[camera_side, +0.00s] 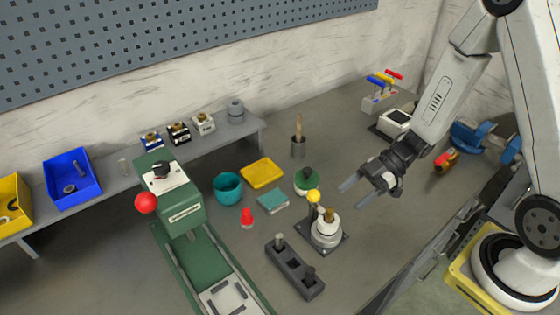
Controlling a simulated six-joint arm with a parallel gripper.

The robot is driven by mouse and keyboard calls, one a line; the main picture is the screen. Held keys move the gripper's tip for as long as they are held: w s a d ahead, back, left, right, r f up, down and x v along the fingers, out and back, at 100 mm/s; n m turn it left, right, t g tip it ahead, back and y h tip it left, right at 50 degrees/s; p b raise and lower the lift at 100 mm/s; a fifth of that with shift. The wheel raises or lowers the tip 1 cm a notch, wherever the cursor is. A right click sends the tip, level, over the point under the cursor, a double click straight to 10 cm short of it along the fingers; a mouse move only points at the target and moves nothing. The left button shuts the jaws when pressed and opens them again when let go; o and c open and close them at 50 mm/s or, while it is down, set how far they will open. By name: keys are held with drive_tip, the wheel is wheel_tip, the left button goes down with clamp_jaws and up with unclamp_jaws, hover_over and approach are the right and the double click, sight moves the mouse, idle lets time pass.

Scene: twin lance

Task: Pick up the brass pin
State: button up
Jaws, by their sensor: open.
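A small brass-coloured piece, which looks like the brass pin (330,214), stands upright at the top of a pale round fixture (326,231) on a dark square base plate. Its lower part is hidden in the fixture. A lever with a yellow ball knob (313,196) rises beside it. My gripper (355,196) is open and empty, its two fingers pointing left and down. It appears above and to the right of the fixture, apart from it. A dark block (294,270) in front of the fixture holds a grey pin (279,240).
A green press (183,213) with a red ball handle stands left. A teal cup (227,188), yellow tray (262,173), teal block (273,201), red piece (247,217) and green-rimmed round container (307,183) lie between. The bench right of the fixture is clear.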

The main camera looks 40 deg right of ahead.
sight(334, 216)
drive_tip(key=shift+x, duration=2.6)
clamp_jaws()
